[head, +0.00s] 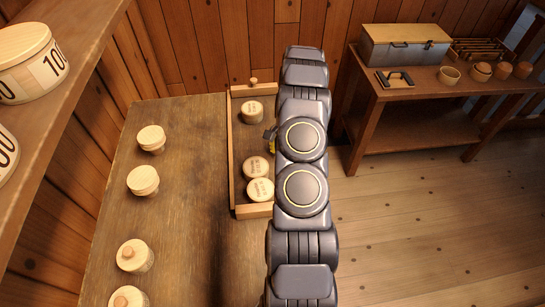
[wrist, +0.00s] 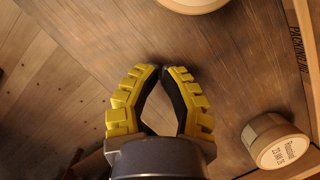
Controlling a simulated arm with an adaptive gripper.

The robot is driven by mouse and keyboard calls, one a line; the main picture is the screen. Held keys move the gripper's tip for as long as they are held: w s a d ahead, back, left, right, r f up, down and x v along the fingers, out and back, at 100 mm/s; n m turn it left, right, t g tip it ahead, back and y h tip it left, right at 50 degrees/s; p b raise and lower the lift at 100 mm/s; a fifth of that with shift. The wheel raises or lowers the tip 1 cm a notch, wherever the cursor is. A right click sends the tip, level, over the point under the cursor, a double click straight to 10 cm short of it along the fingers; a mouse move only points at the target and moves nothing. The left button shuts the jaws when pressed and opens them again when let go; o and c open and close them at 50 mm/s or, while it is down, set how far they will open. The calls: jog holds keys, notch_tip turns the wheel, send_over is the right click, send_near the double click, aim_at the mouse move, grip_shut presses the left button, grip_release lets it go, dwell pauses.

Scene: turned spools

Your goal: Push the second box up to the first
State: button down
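In the head view a shallow wooden jig (head: 236,150) holds three round pale wooden boxes with small printed labels. One box (head: 252,113) stands towards the far end. Two more, an upper one (head: 255,168) and a lower one (head: 260,188), stand close together at the near end. Which is first or second I cannot tell. My gripper (head: 271,142) is mostly hidden by my arm, between the far box and the near pair. In the wrist view my gripper (wrist: 164,68) has its yellow fingertips together, holding nothing. A labelled box (wrist: 276,142) stands lower right; another box (wrist: 192,3) is cut off at the top.
Several pale lidded spools, one of them here (head: 143,181), stand along the left of the table (head: 185,220). A shelf (head: 75,65) with numbered tubs is at far left. A side bench (head: 440,90) with a toolbox (head: 405,45) and small pots stands at right.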

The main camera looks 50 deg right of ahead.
jog(key=v, duration=0.9)
jog(key=n+h, duration=0.3)
jog(key=n, duration=2.9)
send_near(239, 183)
jog(key=w+a+r, duration=0.1)
jog(key=a+r, duration=0.2)
jog(key=a, duration=0.1)
notch_tip(239, 183, down, 9)
jog(key=shift+f, duration=0.1)
jog(key=d, duration=0.1)
jog(key=s+d, duration=0.1)
jog(key=d, duration=0.1)
jog(key=shift+f, duration=0.2)
jog(key=shift+s+d, duration=0.15)
jog(key=shift+d, duration=0.2)
